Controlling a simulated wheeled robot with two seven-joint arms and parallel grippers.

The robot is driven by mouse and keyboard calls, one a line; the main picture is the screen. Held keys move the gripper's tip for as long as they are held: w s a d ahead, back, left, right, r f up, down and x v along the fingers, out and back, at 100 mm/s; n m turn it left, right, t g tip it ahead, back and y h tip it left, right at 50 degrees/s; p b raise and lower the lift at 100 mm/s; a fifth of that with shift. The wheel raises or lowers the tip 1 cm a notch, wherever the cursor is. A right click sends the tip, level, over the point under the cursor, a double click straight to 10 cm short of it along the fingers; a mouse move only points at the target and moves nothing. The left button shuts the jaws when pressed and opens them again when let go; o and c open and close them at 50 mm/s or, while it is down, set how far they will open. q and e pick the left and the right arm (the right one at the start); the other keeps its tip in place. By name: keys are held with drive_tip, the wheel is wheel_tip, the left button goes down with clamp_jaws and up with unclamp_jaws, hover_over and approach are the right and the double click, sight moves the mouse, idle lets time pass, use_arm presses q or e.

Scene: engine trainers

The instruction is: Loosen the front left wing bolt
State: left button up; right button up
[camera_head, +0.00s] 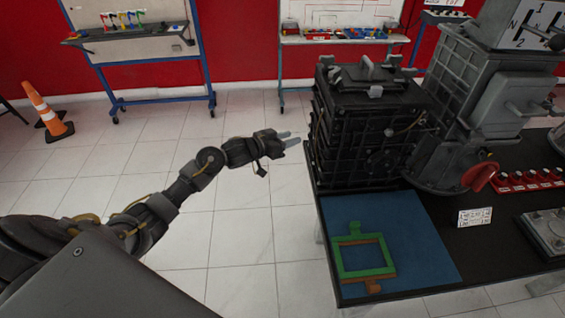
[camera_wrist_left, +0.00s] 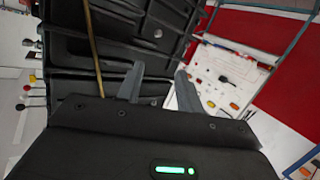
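A black ribbed engine block (camera_head: 350,135) stands on the left end of the dark table. Several small grey wing bolts sit around its top edge, one at the near edge (camera_head: 376,91) and one at the far left corner (camera_head: 326,60). I cannot tell for sure which is the front left one. My left gripper (camera_head: 290,139) is left of the block, below its top, with fingers apart and nothing between them. In the left wrist view the open fingers (camera_wrist_left: 158,88) point toward the black ribbed casing (camera_wrist_left: 112,70). My right gripper is not in view.
A blue mat (camera_head: 420,235) with green and brown frame-shaped gaskets (camera_head: 365,258) lies in front of the block. A grey gearbox housing (camera_head: 455,110) with a red part (camera_head: 480,176) stands to the right. Free floor lies left of the table; an orange cone (camera_head: 46,113) stands far left.

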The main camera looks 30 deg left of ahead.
use_arm(q)
wheel_tip(320, 180, down, 10)
drive_tip(key=s+a+n+y, duration=0.1)
drive_tip(key=s, duration=0.1)
drive_tip(key=shift+r+g, duration=0.15)
drive_tip(key=shift+g, duration=0.25)
drive_tip(key=shift+a, duration=0.1)
